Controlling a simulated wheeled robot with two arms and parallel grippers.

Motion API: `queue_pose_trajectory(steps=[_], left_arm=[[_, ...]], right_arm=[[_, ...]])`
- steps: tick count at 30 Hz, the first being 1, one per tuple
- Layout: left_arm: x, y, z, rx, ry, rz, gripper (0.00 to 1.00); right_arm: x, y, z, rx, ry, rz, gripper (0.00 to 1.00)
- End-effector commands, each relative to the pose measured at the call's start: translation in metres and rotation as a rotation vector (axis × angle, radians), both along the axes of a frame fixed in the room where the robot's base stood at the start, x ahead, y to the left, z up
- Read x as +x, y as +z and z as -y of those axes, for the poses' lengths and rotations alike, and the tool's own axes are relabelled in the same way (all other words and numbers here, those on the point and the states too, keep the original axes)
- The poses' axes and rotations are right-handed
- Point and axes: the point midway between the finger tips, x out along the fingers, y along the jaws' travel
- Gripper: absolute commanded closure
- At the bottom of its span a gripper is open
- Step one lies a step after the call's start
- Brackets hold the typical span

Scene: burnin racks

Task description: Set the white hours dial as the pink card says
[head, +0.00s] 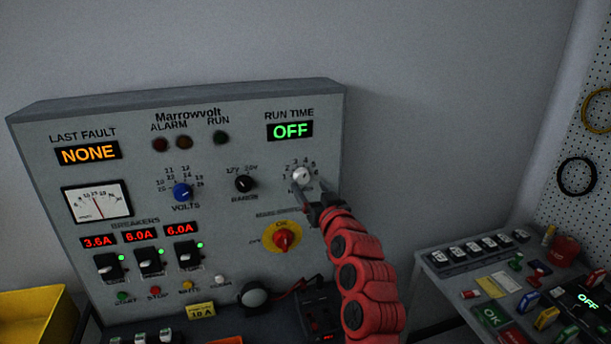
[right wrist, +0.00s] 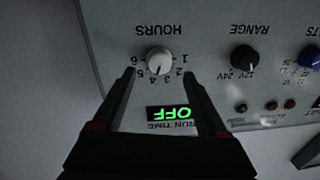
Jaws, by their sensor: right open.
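The white hours dial (head: 301,175) is on the upper right of the grey panel, under the RUN TIME display (head: 290,131), which reads OFF in green. In the right wrist view the panel looks upside down; the white dial (right wrist: 158,59) has numbers 1 to 6 around it. Its dark mark seems to point toward the 3 and 4 side, but it is too small to be sure. My right gripper (head: 315,192) is open at the dial, its fingers (right wrist: 160,75) apart on either side in the picture; contact cannot be told. I cannot make out a pink card. My left gripper is out of view.
A black range knob (head: 246,184) and blue volts knob (head: 182,192) are left of the dial. A red-and-yellow rotary switch (head: 284,238) sits below. A bench (head: 435,268) with small parts stands at right, a yellow bin (head: 35,312) at left.

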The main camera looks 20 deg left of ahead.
Motion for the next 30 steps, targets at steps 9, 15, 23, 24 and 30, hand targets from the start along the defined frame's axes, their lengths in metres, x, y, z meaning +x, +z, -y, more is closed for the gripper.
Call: queue_pose_trajectory(steps=[9, 15, 23, 24, 30], left_arm=[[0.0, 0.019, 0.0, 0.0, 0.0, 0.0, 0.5], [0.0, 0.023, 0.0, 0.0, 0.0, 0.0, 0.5], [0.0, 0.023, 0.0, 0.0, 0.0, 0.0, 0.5], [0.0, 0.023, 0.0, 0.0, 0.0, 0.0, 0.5], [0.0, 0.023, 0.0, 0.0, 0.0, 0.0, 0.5]], right_arm=[[0.027, 0.001, -0.021, -0.005, 0.002, -0.001, 0.24], [0.036, 0.0, -0.026, 0.0, -0.001, -0.001, 0.24], [0.038, -0.002, -0.027, 0.0, -0.002, -0.003, 0.24], [0.038, -0.002, -0.027, 0.0, -0.002, -0.003, 0.24], [0.037, -0.002, -0.027, 0.0, -0.001, -0.003, 0.51]])
